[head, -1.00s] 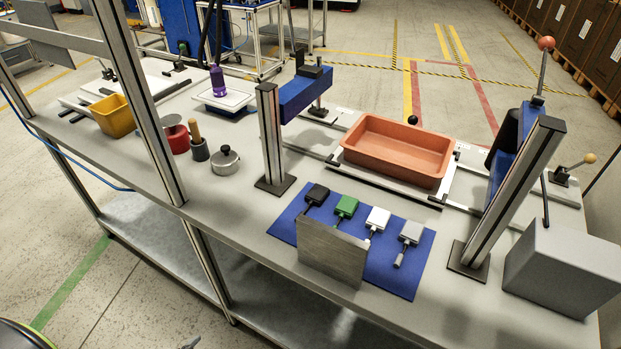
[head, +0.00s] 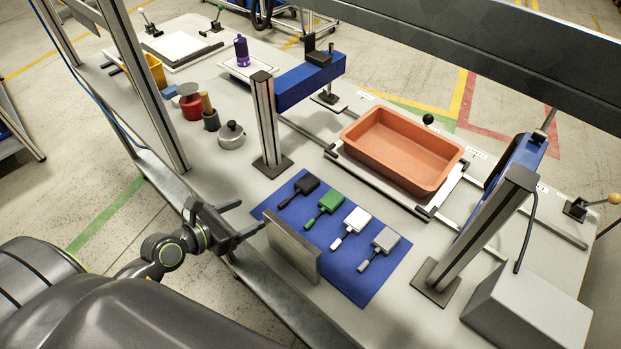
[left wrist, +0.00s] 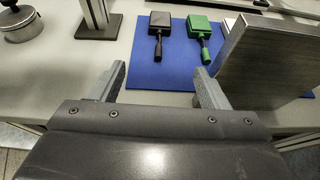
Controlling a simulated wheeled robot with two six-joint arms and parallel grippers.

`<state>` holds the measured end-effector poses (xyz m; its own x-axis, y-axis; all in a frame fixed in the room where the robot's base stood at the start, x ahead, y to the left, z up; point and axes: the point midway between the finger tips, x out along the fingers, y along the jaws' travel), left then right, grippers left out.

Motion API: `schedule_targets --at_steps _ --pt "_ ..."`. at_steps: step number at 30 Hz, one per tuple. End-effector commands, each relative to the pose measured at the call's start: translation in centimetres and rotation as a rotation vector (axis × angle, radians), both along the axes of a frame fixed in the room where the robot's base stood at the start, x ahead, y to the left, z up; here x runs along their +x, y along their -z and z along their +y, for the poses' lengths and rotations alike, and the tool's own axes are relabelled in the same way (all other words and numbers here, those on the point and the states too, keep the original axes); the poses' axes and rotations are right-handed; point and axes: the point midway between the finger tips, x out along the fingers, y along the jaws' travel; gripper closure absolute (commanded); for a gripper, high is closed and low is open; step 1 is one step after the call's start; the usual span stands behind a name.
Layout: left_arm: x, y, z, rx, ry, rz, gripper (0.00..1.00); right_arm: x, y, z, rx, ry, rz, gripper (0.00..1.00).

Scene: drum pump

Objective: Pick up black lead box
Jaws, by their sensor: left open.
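The black lead box (head: 306,184) lies flat on the blue mat (head: 366,287), at the left end of a row of small boxes with stems. Its stem points toward the table's front edge. In the left wrist view the black box (left wrist: 160,21) is at the top, beyond the fingers. My left gripper (head: 248,218) is open and empty at the table's front edge, short of the mat; its two fingers frame the space below the black box's stem in the left wrist view (left wrist: 160,85). My right gripper is not in view.
Green (head: 330,201), white (head: 357,219) and grey (head: 385,240) boxes lie beside the black one. An upright metal plate (head: 292,248) stands close to the right of my left gripper. A post (head: 267,120) rises behind the mat, and an orange tray (head: 400,150) lies beyond.

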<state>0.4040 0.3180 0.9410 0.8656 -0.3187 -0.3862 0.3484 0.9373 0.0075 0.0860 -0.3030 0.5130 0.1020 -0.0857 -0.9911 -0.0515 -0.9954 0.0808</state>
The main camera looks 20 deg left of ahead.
Motion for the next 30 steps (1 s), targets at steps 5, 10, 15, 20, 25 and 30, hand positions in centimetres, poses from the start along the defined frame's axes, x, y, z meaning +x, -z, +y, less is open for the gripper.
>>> schedule_targets --at_steps 5,10,15,20,25,30 --pt "2.8 1.1 -1.0 -0.009 -0.004 -0.003 0.31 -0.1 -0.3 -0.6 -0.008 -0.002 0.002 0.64" --pt "6.0 2.5 -2.2 -0.009 -0.004 -0.002 0.31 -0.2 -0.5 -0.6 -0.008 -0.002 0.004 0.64" --pt "8.5 3.8 -3.1 -0.007 -0.004 0.001 0.31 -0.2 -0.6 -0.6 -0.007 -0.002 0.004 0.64" --pt "9.6 4.3 -3.5 -0.006 -0.003 0.001 0.31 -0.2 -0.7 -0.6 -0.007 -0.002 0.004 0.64" --pt "10.7 4.8 -3.9 -0.007 -0.004 0.001 0.31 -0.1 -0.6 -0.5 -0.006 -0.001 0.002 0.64" --pt "13.0 5.8 -4.8 -0.01 -0.004 0.0 0.31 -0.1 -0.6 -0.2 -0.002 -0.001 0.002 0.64"
